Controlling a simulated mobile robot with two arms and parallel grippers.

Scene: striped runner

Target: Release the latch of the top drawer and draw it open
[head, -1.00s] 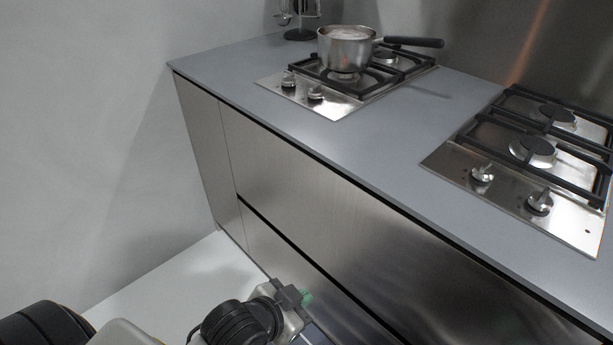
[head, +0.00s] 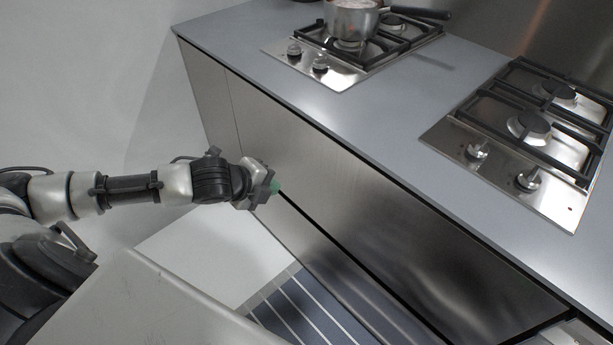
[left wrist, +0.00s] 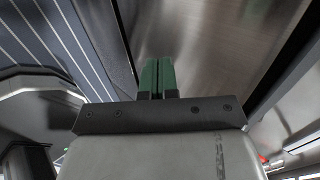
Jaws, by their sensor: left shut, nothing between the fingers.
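The top drawer (head: 330,165) is a wide brushed-metal front under the grey countertop, with a dark gap along its lower edge. It appears closed. I cannot make out a latch on it. My left gripper (head: 276,187) is shut and empty, with its green fingertips at the left part of the drawer front, near the dark gap. I cannot tell if they touch it. The left wrist view shows the two green fingers (left wrist: 157,78) together, with metal fronts beyond them. My right gripper is not in view.
Below is a second drawer front (head: 300,235). A striped runner (head: 315,310) lies on the floor before the cabinet. On the countertop (head: 390,120) are two gas hobs, with a saucepan (head: 352,20) on the far one. A plain wall stands at the left.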

